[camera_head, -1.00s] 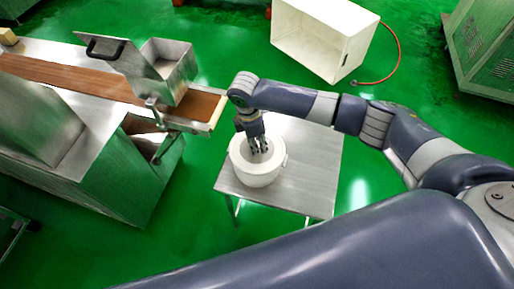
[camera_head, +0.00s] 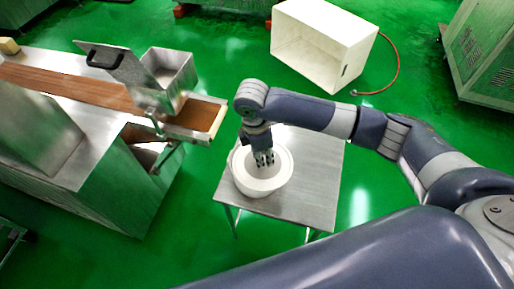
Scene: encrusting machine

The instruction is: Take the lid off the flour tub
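The white round flour tub (camera_head: 262,188) stands upright on a small steel table, near its left side. Its top looks white with a raised rim, and the lid (camera_head: 279,164) cannot be clearly told apart from the tub. My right gripper (camera_head: 264,162) points down over the middle of the tub's top, with its dark fingers at or just above the surface. The fingers are small in the picture. I cannot tell whether they are open or shut, or whether they touch a knob. My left gripper is not in view.
The steel table (camera_head: 313,180) has free room right of the tub. To the left stands a machine with a brown conveyor belt (camera_head: 70,85) and a metal hopper (camera_head: 165,75). A white open box (camera_head: 322,45) with a red hose (camera_head: 394,70) lies behind.

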